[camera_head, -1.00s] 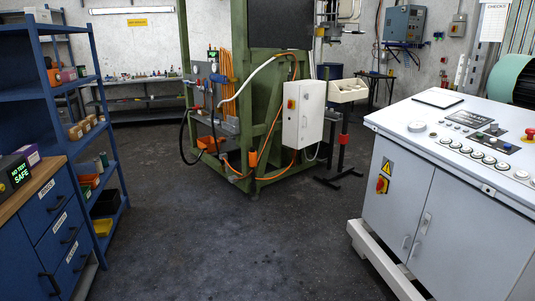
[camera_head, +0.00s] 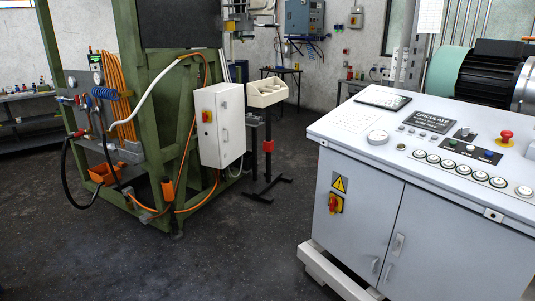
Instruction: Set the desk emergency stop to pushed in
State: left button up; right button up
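The control desk (camera_head: 345,200) stands at the right, a light grey cabinet with a sloped top panel. Neither of my grippers is in view.
A green steel frame (camera_head: 128,70) with hoses and a white switch box (camera_head: 219,125) stands at the left. A stand with a cream bin (camera_head: 266,92) is between frame and desk. Dark floor (camera_head: 240,250) in front is clear. A motor (camera_head: 490,75) is behind the desk.

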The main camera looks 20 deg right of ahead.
aim_at(506, 135)
jog(key=i+j+z, duration=0.15)
jog(key=i+z, duration=0.3)
jog(key=i+j+z, duration=0.2)
jog(key=z, duration=0.2)
jog(key=i+j+z, duration=0.3)
jog(key=j+z, duration=0.15)
jog(key=i+j+z, duration=0.2)
jog(key=j+z, duration=0.2)
